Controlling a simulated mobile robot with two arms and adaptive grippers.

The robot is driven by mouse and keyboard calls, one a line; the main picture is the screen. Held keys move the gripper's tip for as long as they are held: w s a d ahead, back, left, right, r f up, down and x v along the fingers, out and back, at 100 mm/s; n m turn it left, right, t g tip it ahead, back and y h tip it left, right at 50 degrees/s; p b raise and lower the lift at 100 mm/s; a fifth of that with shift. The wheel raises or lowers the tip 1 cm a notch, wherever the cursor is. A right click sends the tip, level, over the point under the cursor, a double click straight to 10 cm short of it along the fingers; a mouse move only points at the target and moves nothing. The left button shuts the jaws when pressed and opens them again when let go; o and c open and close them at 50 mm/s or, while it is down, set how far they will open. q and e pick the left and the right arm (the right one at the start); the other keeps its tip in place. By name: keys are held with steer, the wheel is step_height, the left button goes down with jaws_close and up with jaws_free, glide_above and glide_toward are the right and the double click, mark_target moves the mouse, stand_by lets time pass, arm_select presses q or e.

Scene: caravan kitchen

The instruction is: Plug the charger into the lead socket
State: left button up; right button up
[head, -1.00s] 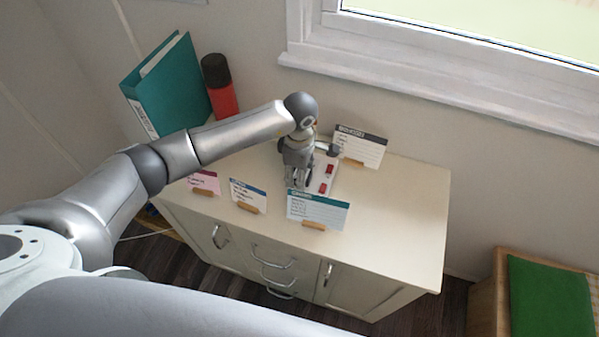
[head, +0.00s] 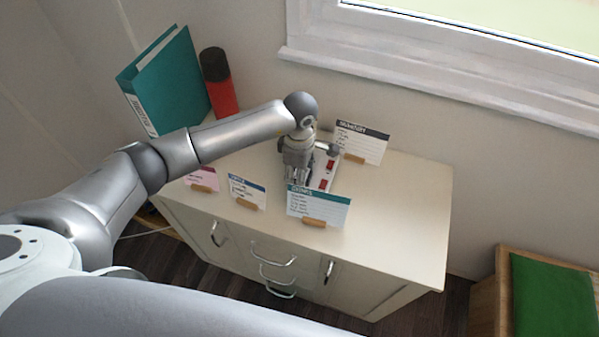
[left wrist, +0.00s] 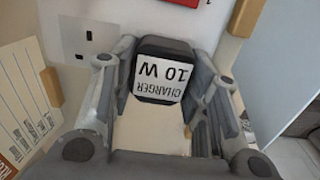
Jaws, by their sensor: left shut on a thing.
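My left gripper (head: 298,182) is over the cabinet top, at the left side of a white socket block (head: 328,172) with red switches. In the left wrist view, the gripper (left wrist: 160,92) is shut on a black charger (left wrist: 165,47) with a white label reading "CHARGER 10 W", upside down. A socket face (left wrist: 78,42) with dark slots lies to the left of the charger in that view, beyond the left finger. The charger's pins are hidden, and I cannot tell its height above the block. My right gripper is not in view.
Cards on wooden stands surround the block: a teal-topped card (head: 318,207) in front, a dark-topped card (head: 360,143) behind, blue (head: 247,192) and pink (head: 202,178) cards left. A teal binder (head: 165,85) and red bottle (head: 220,90) stand behind. The cabinet's right top (head: 400,215) is clear.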

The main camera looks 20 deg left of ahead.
arm_select(q)
steer(key=shift+s+f, duration=0.35)
steer(key=shift+f, duration=0.2)
steer(key=o, duration=1.1)
steer(key=shift+f, duration=0.1)
steer(key=shift+w, duration=0.15)
steer(key=shift+w, duration=0.1)
steer(key=shift+r, duration=0.3)
step_height(320, 180, up, 12)
steer(key=shift+f, duration=0.15)
